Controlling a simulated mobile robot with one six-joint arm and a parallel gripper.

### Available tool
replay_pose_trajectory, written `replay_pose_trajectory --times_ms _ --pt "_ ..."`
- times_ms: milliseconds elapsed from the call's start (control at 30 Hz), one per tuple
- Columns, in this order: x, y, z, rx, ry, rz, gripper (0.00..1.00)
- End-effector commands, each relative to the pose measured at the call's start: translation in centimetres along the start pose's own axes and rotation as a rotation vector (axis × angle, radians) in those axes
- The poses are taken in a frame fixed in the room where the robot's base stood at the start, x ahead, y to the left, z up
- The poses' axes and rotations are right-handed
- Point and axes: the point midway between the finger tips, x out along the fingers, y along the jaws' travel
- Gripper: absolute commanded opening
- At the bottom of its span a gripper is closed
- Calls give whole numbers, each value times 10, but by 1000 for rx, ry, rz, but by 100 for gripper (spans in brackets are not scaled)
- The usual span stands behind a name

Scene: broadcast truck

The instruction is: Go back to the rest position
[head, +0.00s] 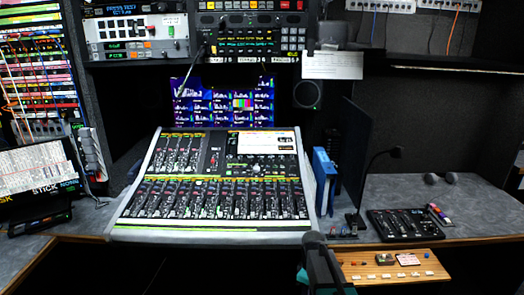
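The task names no object besides my own arm. A dark part of my arm with teal edges (321,264) rises from the bottom edge, right of centre, in front of the desk edge. No gripper fingers can be made out in this view. No held thing shows.
An audio mixing console (215,190) fills the middle of the desk. A wooden panel with small parts (390,266) juts out at the front right. A tablet (38,180) stands left.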

Motion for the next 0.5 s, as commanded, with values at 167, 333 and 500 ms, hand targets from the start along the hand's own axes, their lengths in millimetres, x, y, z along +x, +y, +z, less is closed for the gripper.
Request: replay_pose_trajectory --times_ms 167,333,500 --pt "49 -30 20 39 -39 -56 34" --pt "90 -58 38 82 -73 -102 34" --pt "128 -88 59 133 -111 -145 34"
